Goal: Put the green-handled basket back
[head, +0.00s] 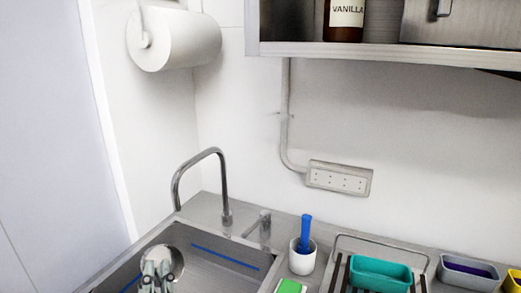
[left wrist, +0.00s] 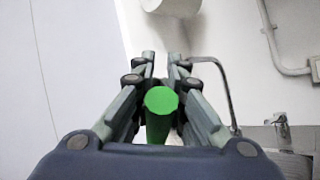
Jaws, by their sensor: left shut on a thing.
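In the left wrist view, my left gripper (left wrist: 161,85) is shut on a green handle (left wrist: 161,101), seen nearly end-on as a round green face between the fingers. I take it as the basket's handle; the basket itself is not clearly visible there. In the head view, my left gripper (head: 156,270) is at the bottom edge, in front of the sink basin (head: 215,268). A round grey metallic shape (head: 168,258) shows just behind the fingers; I cannot tell whether it is the basket or part of the sink. My right gripper is not in view.
A tall curved faucet (head: 222,180) rises behind the sink. To its right are a white cup (head: 302,262) with a blue-handled tool, a green block (head: 290,287), and a rack with a teal tub (head: 380,275). A shelf (head: 390,55) and paper roll (head: 175,40) hang above.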

